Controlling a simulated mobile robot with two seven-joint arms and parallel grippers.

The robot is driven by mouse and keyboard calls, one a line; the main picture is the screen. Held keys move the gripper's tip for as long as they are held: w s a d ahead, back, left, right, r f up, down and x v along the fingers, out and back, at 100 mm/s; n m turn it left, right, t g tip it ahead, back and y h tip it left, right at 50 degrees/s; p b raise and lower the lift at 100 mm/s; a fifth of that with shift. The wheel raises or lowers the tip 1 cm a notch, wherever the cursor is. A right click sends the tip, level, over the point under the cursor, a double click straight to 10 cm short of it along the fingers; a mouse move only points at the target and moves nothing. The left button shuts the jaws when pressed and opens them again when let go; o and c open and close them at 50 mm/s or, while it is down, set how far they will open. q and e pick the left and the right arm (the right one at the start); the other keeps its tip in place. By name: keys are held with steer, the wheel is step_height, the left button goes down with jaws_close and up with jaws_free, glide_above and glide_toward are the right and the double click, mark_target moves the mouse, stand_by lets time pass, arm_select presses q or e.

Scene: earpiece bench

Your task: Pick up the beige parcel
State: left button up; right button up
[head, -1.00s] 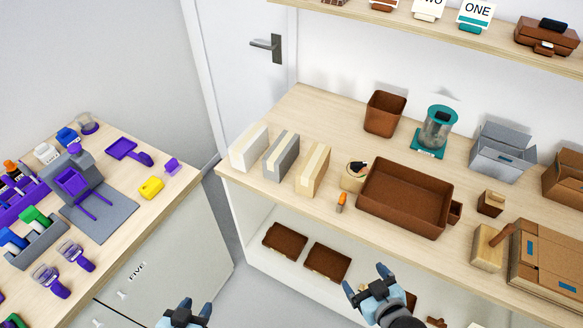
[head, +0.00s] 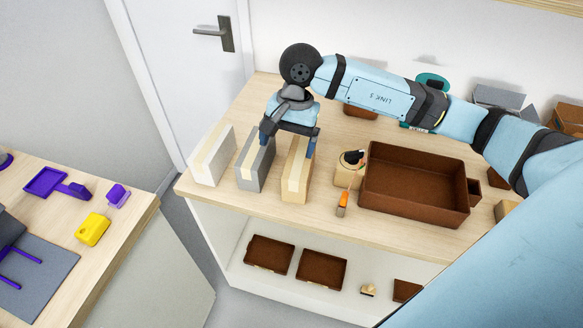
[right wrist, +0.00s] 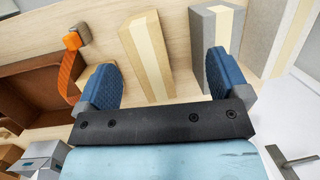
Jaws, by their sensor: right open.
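The beige parcel (head: 296,172), an upright block with a paler band, stands on the bench at the right end of a row of three parcels. My right gripper (head: 288,143) is open and empty over the row, its fingers pointing down near the tops of the beige and grey parcels. In the right wrist view the beige parcel (right wrist: 147,58) shows between the two spread fingers of the gripper (right wrist: 161,80), and no grip on it shows. My left gripper is out of view.
The grey parcel (head: 254,163) stands close to the left of the beige one, with the white parcel (head: 212,156) beyond it.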

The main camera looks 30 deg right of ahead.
mark_target(300, 157)
steer(key=d, duration=0.1)
steer(key=w+d+h, duration=0.1)
steer(key=d, duration=0.1)
steer(key=w+d+h, duration=0.1)
steer(key=shift+w+d+r+n+t, duration=0.1)
steer(key=shift+d+r+n+t, duration=0.1)
steer(key=shift+d+n+t, duration=0.15)
step_height(300, 157, down, 7)
steer(key=shift+r, duration=0.1)
steer(key=shift+f+p, duration=0.55)
steer(key=shift+f, duration=2.35)
steer(key=c, duration=1)
steer(key=shift+c, duration=0.6)
steer(key=shift+r, duration=0.15)
